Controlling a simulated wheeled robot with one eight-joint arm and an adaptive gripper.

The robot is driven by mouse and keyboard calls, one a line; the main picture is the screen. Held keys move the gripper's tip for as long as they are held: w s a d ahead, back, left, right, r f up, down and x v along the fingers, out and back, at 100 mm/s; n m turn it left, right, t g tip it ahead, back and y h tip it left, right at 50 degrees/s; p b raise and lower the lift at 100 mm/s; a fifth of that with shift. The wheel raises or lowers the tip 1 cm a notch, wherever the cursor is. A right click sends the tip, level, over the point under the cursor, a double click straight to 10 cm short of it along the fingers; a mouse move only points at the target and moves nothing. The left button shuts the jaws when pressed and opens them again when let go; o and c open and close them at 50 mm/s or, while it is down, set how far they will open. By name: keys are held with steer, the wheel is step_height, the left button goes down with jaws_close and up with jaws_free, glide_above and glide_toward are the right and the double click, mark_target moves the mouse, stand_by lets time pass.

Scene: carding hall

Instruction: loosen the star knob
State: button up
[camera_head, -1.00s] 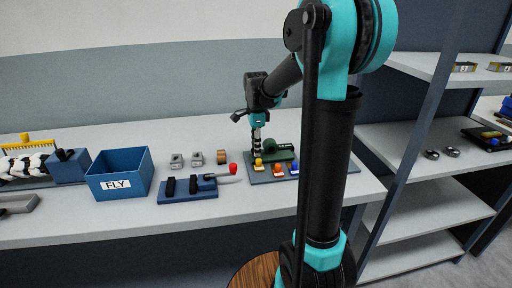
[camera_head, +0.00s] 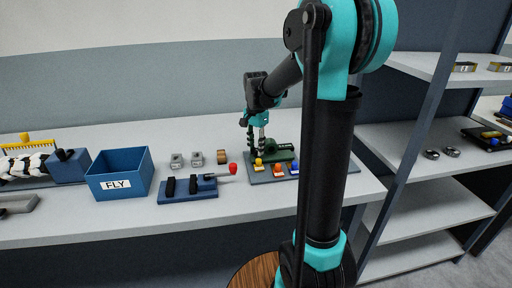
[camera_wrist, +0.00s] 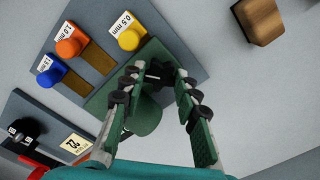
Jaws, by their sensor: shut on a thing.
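The black star knob (camera_wrist: 158,72) sits on a green fixture (camera_wrist: 146,112), mostly hidden between the fingertips in the wrist view. My gripper (camera_wrist: 160,80) is shut on the knob from above, with one finger on each side. In the head view, my gripper (camera_head: 257,147) is at the left end of the green fixture (camera_head: 283,151), and the knob cannot be made out there. The fixture is on a grey plate (camera_wrist: 98,20) on the bench.
On the plate's edge are yellow (camera_wrist: 129,39), orange (camera_wrist: 68,48) and blue (camera_wrist: 50,76) knobs with labels. A wooden block (camera_wrist: 259,20) lies nearby. A blue clamp with a red-tipped handle (camera_head: 232,168) and the FLY bin (camera_head: 120,166) stand to the left.

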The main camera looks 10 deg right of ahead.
steer(key=n, duration=1.4)
steer(key=shift+n, duration=0.3)
steer(key=n, duration=0.3)
steer(key=shift+n, duration=0.3)
steer(key=n, duration=0.3)
steer(key=shift+n, duration=0.3)
steer(key=n, duration=0.6)
steer(key=shift+n, duration=0.3)
steer(key=o, duration=0.9)
